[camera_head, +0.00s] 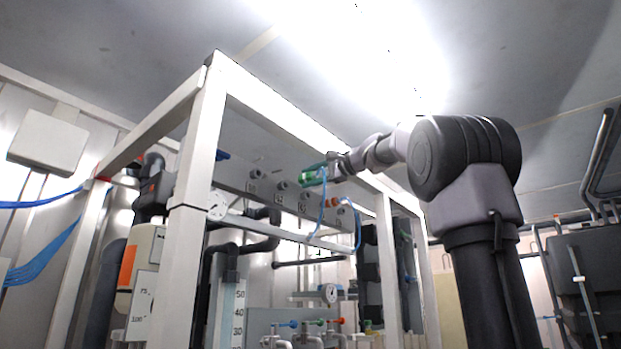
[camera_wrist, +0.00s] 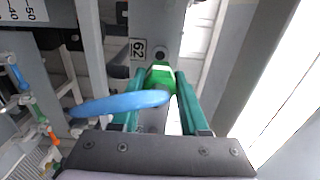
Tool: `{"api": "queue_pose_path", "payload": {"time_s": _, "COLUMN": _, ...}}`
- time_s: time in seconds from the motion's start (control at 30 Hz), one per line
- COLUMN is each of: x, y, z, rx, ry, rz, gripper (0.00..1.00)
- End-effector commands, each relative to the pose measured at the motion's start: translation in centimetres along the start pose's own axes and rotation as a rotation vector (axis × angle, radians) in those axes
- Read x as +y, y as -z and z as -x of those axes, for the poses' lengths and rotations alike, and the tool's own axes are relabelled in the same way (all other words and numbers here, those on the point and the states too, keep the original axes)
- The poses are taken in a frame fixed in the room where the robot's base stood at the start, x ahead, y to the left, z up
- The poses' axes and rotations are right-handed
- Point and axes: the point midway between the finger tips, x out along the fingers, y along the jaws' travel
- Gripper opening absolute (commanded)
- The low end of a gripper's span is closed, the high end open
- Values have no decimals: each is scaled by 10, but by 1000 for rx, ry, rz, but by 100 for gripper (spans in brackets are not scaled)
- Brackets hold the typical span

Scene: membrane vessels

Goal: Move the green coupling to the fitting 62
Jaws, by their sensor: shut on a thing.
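The green coupling (camera_wrist: 160,75) is held between the two green fingers of my gripper (camera_wrist: 156,84) in the wrist view. My gripper is shut on it, and a blue hose (camera_wrist: 122,103) crosses in front of its lower part. The fitting 62 (camera_wrist: 160,53) shows as a grey round end just beyond the coupling's tip, beside its label 62 (camera_wrist: 138,50). The coupling points roughly at it; I cannot tell whether they touch. In the head view the green coupling (camera_head: 313,177) is in front of the upper grey panel, with the hose hanging down.
Other grey fittings (camera_head: 256,174) line the panel to the left. An orange coupling (camera_head: 333,202) with a blue hose sits to the right. White frame beams (camera_head: 282,118) run above and around the panel.

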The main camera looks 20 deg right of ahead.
Motion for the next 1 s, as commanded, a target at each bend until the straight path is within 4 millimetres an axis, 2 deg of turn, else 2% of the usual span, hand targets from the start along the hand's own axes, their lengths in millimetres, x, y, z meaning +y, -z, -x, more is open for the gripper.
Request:
{"api": "queue_pose_path", "payload": {"time_s": 0.6, "x": 0, "y": 0, "z": -50, "rx": -2, "ry": -1, "rz": -1, "gripper": 0}}
{"api": "queue_pose_path", "payload": {"time_s": 1.0, "x": 0, "y": 0, "z": -56, "rx": 0, "ry": 0, "rz": 0, "gripper": 0}}
